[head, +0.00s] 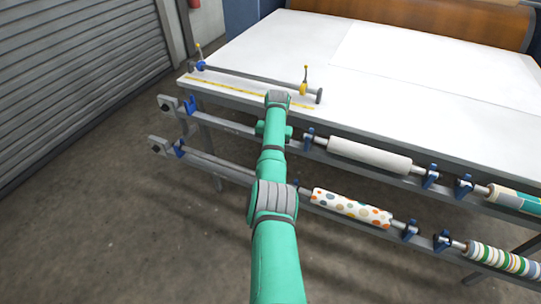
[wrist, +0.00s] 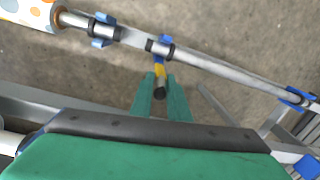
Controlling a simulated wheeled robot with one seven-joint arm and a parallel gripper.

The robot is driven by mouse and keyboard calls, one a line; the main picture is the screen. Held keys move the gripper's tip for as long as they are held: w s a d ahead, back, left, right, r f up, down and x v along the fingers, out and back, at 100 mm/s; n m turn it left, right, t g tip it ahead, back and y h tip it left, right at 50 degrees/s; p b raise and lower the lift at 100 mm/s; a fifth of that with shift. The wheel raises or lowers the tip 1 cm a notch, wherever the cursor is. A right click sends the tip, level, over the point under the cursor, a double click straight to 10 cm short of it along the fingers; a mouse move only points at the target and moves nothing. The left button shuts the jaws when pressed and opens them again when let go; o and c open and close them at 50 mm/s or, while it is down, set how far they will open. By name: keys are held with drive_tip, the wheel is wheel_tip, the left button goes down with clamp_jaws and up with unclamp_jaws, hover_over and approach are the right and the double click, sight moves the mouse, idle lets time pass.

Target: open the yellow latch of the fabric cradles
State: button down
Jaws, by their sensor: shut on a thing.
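In the wrist view, my gripper (wrist: 161,79) has its two green fingers on either side of a small lever, the yellow latch (wrist: 159,70), which has a dark round end. The gripper is shut on this lever. The lever sits just below a blue cradle piece (wrist: 164,41) on the grey rail. Another blue cradle (wrist: 103,30) stands to its left, by the end of the dotted fabric roll (wrist: 28,12). In the head view my arm hides the gripper and the latch. The dotted roll (head: 350,207) lies on the lower rail, right of my arm.
A white table (head: 250,60) spans the back, with a grey bar (head: 250,76) carrying two yellow-topped levers. A plain white roll (head: 368,157) lies on the upper rail. A striped roll (head: 503,262) is at right. Open floor (head: 120,220) lies left of my arm.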

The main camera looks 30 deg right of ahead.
drive_tip(key=shift+s, duration=0.1)
drive_tip(key=c, duration=1.8)
unclamp_jaws()
drive_tip(key=shift+a, duration=0.1)
drive_tip(key=shift+c, duration=0.2)
drive_tip(key=shift+r, duration=0.1)
drive_tip(key=r, duration=0.7)
drive_tip(key=d+r, duration=0.1)
drive_tip(key=r, duration=0.2)
drive_tip(key=shift+s+r, duration=0.1)
drive_tip(key=shift+r, duration=0.2)
drive_tip(key=shift+c, duration=0.3)
